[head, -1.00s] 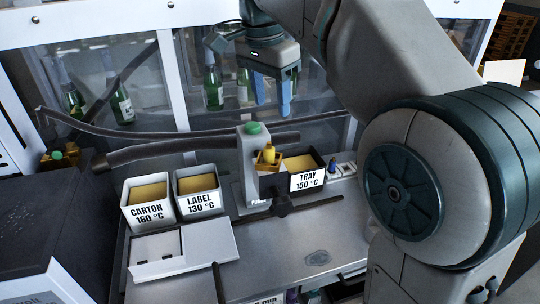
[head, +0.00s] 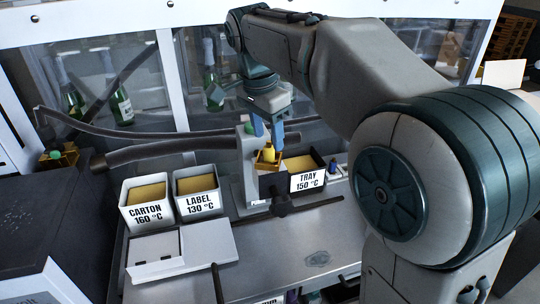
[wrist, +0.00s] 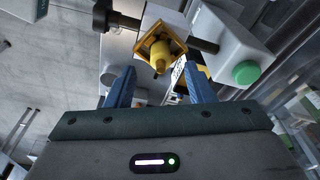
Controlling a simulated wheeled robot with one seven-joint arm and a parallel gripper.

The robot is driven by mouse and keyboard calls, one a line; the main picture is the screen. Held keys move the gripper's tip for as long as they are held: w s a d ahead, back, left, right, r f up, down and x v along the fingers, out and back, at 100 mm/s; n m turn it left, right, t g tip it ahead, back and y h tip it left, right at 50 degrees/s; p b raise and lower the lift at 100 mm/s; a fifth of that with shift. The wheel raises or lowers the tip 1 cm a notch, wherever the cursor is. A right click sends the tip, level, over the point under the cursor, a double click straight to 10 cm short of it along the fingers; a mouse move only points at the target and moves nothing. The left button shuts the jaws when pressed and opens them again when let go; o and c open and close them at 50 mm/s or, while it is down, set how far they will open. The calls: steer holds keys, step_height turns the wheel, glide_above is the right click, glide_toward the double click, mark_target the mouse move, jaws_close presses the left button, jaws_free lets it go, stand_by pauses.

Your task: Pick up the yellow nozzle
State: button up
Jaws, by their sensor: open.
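The yellow nozzle (head: 268,154) sits upright in a square orange holder (head: 268,164) on the grey stand with a green button. In the wrist view the nozzle (wrist: 160,62) shows ahead of and between my fingers, inside its holder (wrist: 160,42). My gripper (head: 268,136) is open, with blue fingers pointing down just above the nozzle. In the wrist view the fingers (wrist: 160,85) are apart with nothing between their tips. In the head view the fingers partly cover the nozzle's top. I cannot tell whether they touch it.
The grey stand (head: 247,168) and its green button (wrist: 246,73) are beside my gripper. Bins marked CARTON (head: 147,214), LABEL (head: 199,203) and TRAY (head: 307,181) stand around it. A dark hose (head: 165,148) runs behind. Bare bench (head: 290,240) lies in front.

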mark_target(268, 141)
steer(key=f, duration=0.3)
steer(key=shift+w+d+f, duration=0.15)
steer(key=shift+w+f, duration=0.05)
steer(key=shift+f, duration=0.05)
jaws_close()
